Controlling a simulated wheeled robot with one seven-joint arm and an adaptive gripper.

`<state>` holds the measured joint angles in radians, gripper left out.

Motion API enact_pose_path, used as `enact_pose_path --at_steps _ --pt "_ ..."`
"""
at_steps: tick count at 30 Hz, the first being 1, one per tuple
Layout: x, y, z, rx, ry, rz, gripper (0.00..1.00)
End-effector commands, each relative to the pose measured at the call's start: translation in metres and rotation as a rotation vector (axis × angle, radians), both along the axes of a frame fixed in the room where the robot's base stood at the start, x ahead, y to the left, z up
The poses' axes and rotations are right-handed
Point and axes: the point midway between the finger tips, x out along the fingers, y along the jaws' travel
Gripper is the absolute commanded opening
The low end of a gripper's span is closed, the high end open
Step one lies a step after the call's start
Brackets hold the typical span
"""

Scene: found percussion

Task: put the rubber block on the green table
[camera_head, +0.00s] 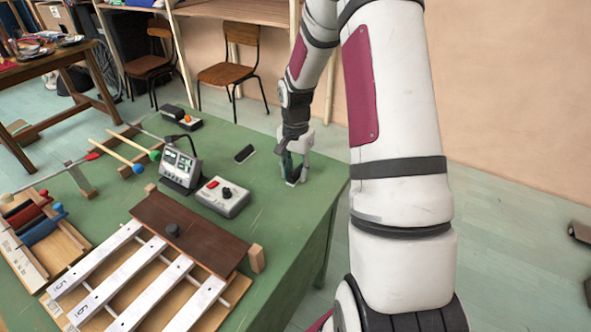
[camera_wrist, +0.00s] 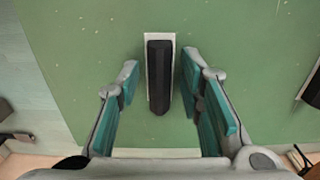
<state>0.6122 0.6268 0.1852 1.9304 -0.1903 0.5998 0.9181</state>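A black, elongated block on a pale base, which looks like the rubber block (camera_wrist: 159,80), rests on the green table (camera_head: 262,182) near its right edge. My gripper (camera_wrist: 160,84) points down over it, with one teal-padded finger on each side. In the wrist view a gap shows between the block and both fingers, so the gripper is open around it without gripping. In the head view my gripper (camera_head: 291,171) largely hides the block (camera_head: 292,183).
A small black piece (camera_head: 244,154) lies to the left of my gripper. A grey control box (camera_head: 222,196), a metering device (camera_head: 181,167), mallets (camera_head: 120,152) and a bar instrument (camera_head: 120,275) fill the left and front. The table's right edge is close to my gripper.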

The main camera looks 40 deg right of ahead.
Motion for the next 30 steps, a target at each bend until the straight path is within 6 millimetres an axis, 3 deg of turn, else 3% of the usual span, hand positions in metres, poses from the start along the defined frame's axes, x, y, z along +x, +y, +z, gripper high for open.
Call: enact_pose_path --at_steps 11,14,24,30 --pt "0.000 0.000 0.006 -0.001 0.000 -0.001 0.38" --pt "0.001 -0.001 0.018 -0.003 -0.004 -0.001 0.38" --pt "0.000 0.000 0.087 -0.002 -0.003 0.000 0.38" --pt "0.000 -0.001 0.114 -0.002 -0.002 -0.001 0.38"
